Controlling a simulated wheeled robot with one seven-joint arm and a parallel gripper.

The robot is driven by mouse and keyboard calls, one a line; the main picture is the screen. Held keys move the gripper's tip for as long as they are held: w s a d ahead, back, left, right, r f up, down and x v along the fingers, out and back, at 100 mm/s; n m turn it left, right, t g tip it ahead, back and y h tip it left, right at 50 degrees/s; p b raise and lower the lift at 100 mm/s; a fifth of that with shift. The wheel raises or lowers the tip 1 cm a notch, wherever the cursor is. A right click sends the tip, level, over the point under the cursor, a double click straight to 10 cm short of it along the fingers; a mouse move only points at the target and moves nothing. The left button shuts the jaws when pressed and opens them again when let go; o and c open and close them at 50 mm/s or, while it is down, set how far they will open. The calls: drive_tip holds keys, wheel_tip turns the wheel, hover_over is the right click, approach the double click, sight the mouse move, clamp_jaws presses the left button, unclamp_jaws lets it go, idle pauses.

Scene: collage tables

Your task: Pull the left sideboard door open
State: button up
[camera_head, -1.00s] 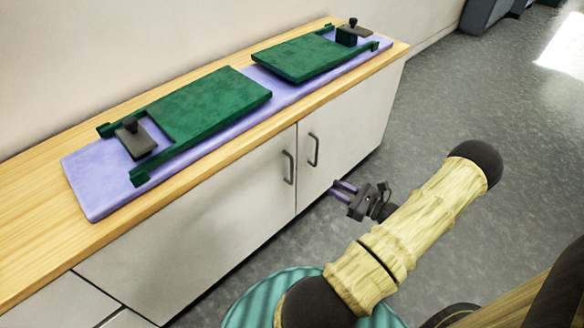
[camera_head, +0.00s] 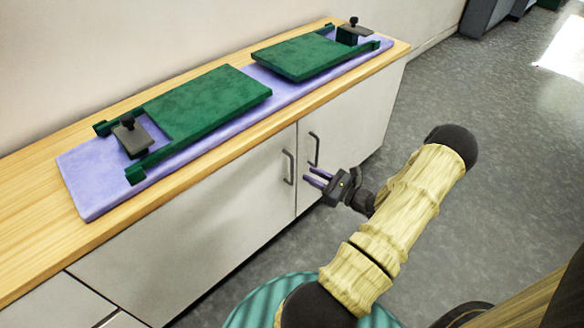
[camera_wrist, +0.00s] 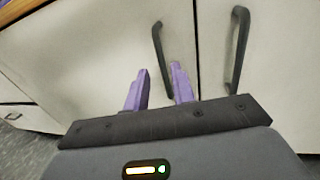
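The sideboard's left door (camera_head: 185,235) is a white panel with a dark vertical bar handle (camera_head: 289,167) near its right edge. The right door (camera_head: 345,130) has a matching handle (camera_head: 314,149) by its left edge. Both doors look shut. My gripper (camera_head: 312,177) has two purple fingers, spread apart and empty, pointing at the doors near the two handles. In the wrist view the left door's handle (camera_wrist: 161,58) stands beyond the gap between the fingertips (camera_wrist: 160,72), and the right door's handle (camera_wrist: 236,48) is to their right. I see no contact with either handle.
The wooden top (camera_head: 30,230) carries a lavender board (camera_head: 90,190) with two green panels (camera_head: 205,103) and dark knobbed blocks. Drawer fronts (camera_head: 50,305) lie at the lower left. The grey floor (camera_head: 480,130) to the right is clear.

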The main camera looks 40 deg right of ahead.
drive_tip(key=b+x, duration=0.2)
drive_tip(key=x, duration=0.6)
drive_tip(key=shift+w, duration=0.25)
clamp_jaws()
